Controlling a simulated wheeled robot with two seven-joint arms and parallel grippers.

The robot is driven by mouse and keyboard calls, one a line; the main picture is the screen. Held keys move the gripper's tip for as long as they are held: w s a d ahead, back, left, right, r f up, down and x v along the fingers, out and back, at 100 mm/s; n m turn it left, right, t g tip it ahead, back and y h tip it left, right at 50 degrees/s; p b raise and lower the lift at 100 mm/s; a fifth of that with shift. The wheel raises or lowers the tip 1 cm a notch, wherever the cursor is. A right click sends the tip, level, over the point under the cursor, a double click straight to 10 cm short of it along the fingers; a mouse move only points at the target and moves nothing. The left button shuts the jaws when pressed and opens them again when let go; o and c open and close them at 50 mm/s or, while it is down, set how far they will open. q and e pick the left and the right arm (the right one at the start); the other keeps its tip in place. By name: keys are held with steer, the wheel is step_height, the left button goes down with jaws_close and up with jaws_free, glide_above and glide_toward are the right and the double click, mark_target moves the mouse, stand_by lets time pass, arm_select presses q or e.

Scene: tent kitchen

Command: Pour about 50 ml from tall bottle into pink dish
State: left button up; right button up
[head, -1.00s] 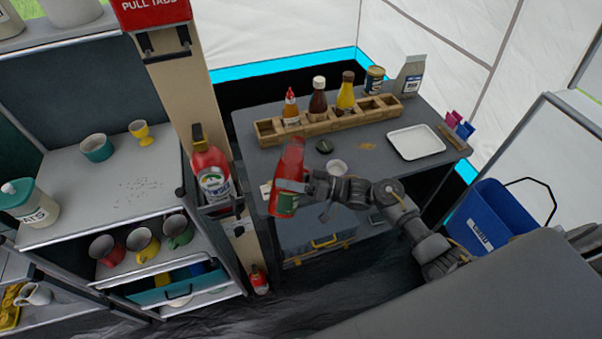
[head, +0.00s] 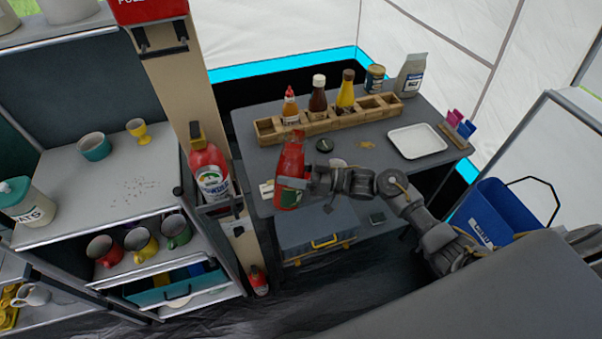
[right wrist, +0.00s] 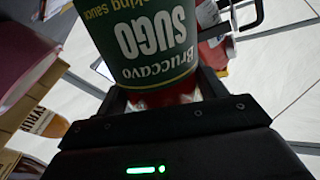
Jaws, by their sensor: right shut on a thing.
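The tall red bottle (head: 291,163) with a green label is held at the near left edge of the grey table, nearly upright with a slight lean. My right gripper (head: 309,181) is shut on it from the right. In the right wrist view, the bottle's green "SUGO" label (right wrist: 150,45) fills the space between the fingers. A small pale dish, apparently the pink dish (head: 338,162), stands on the table just behind my right gripper, which hides most of it. The bottle is to the left of the dish, apart from it. My left gripper is not in view.
A wooden rack (head: 330,121) with several sauce bottles stands along the back of the table. A dark round lid (head: 325,145) lies in front of it. A white tray (head: 417,141) is at the right. A fire extinguisher (head: 209,172) hangs left of the table.

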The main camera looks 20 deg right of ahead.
mark_target(295, 151)
steer(key=shift+r, duration=0.15)
stand_by(0.7)
steer(key=shift+w, duration=0.1)
steer(key=shift+w+d+r+n, duration=0.1)
steer(key=shift+w+d+n, duration=0.05)
steer(key=shift+n, duration=0.45)
steer(key=r, duration=0.1)
steer(key=n, duration=0.1)
steer(key=r+p, duration=0.1)
steer(key=shift+w+d+r+n+g, duration=0.3)
steer(key=shift+w+d, duration=0.1)
steer(key=shift+w+d+r, duration=0.1)
steer(key=shift+w+r, duration=0.05)
steer(key=shift+r, duration=0.15)
steer(key=shift+w+d+n, duration=0.2)
steer(key=shift+n, duration=0.4)
steer(key=shift+w+d+r+n+g+h+b, duration=0.3)
steer(key=shift+w+r+n+h+b, duration=0.1)
steer(key=shift+n, duration=0.1)
